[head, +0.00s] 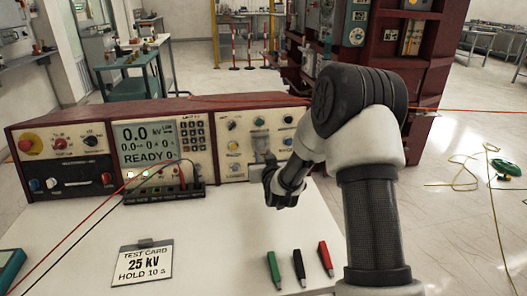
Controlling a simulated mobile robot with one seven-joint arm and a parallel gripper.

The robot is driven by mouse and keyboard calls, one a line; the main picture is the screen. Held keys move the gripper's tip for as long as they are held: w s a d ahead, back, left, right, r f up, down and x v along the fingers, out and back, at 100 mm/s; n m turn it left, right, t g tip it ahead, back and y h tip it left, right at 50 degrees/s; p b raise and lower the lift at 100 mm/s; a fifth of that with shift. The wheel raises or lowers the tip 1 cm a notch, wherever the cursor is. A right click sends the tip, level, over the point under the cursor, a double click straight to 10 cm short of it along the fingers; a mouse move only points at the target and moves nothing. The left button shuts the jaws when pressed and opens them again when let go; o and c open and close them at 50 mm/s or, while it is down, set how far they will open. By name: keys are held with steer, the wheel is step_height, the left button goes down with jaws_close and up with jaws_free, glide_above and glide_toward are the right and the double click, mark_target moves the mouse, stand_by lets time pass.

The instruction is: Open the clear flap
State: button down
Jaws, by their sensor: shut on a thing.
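The clear flap (261,143) is a small greyish see-through cover on the right panel of the test console, below a green button. It is small in the head view, and how far it stands open is hard to tell. My gripper (268,166) reaches in from the right, close against the panel. Its fingers are shut on the flap's lower part, which they largely hide.
The maroon console (106,109) has a display reading 0.0 kV and READY. A test card (142,263) and green, black and red clips (299,268) lie on the white table (215,250).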

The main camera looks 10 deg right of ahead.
step_height(320, 180, up, 9)
steer(key=g+p, duration=1.4)
steer(key=p, duration=0.8)
steer(key=shift+w+g, duration=0.35)
steer(key=shift+g, duration=0.05)
steer(key=shift+w+g, duration=0.1)
steer(key=shift+g, duration=0.2)
steer(key=c, duration=1.5)
jaws_free()
steer(key=shift+c, duration=0.2)
steer(key=shift+r, duration=0.15)
step_height(320, 180, up, 17)
steer(key=p, duration=0.3)
glide_above(264, 147)
steer(key=s, duration=0.4)
steer(key=shift+w+a+r, duration=0.1)
steer(key=shift+a+r, duration=0.05)
steer(key=shift+a, duration=0.25)
